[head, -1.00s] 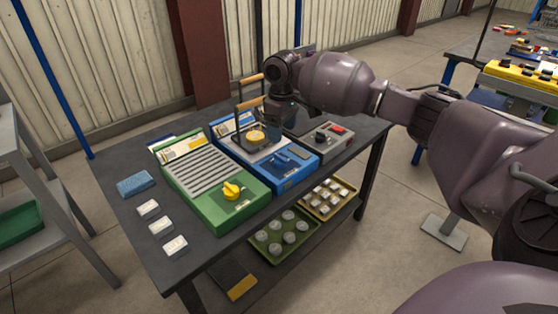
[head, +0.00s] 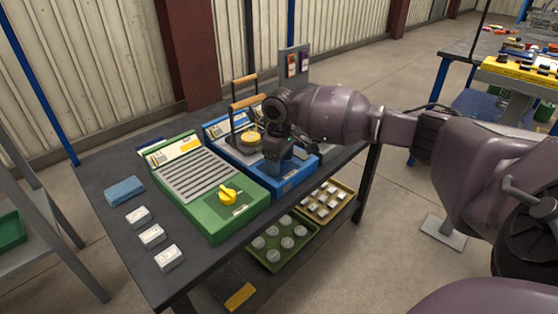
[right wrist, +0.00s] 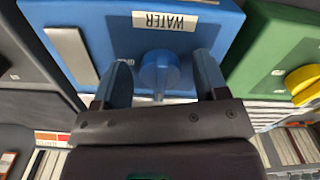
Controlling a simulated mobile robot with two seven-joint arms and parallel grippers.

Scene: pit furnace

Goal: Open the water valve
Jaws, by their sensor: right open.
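The blue unit (head: 291,186) stands on the dark table, right of the green unit. In the right wrist view its blue face (right wrist: 95,18) carries a white WATER label (right wrist: 165,20) and a blue valve knob (right wrist: 160,70). My right gripper (head: 280,160) is at the front right part of the blue unit and hides the knob in the head view. In the right wrist view the right gripper (right wrist: 161,66) is open, with one finger on each side of the knob and a visible gap on both sides. My left gripper is not in view.
The green unit (head: 207,212) with a yellow knob (head: 228,194) stands close by on the left. A blue sponge (head: 124,190) and white blocks (head: 152,236) lie at left.

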